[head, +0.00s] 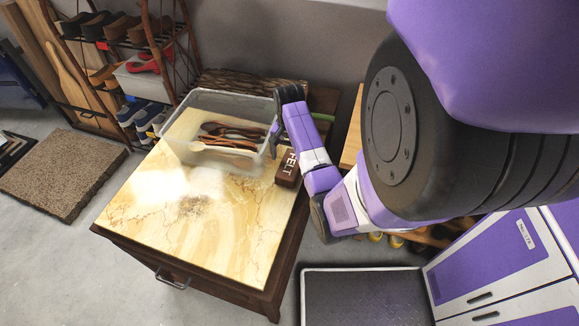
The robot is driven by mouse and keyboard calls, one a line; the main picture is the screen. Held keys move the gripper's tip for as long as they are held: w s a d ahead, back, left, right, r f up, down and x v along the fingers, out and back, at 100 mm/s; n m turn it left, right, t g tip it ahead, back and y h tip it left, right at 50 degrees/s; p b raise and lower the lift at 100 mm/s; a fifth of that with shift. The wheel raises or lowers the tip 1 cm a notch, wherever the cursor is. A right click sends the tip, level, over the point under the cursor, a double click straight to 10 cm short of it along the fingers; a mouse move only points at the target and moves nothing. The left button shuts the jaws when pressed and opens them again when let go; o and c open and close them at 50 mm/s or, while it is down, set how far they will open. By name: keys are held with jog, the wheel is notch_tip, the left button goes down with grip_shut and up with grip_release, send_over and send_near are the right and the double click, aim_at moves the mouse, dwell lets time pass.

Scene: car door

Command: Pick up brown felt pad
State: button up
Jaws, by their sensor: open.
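The brown felt pad (287,171) is a small dark brown block with white "FELT" lettering. It lies near the right edge of the marble-topped cabinet (235,240), beside the clear bin. My gripper (273,148) hangs at the right end of the bin, just up and left of the pad in the head view. It is open, but its fingers are small and partly hidden by my arm. No hold on the pad shows, and I cannot tell the exact gap between them.
A clear plastic bin (178,141) with several wooden spoons (232,131) stands at the back of the cabinet top. A shoe rack (125,60) is behind left, and a brown mat (62,175) lies on the floor. The front of the top is clear.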

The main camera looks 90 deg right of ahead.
aim_at(290, 163)
jog(key=f, duration=0.4)
jog(key=shift+s+f, duration=0.2)
jog(key=c, duration=1.5)
jog(key=shift+r+p, duration=0.15)
jog(key=shift+p, duration=0.15)
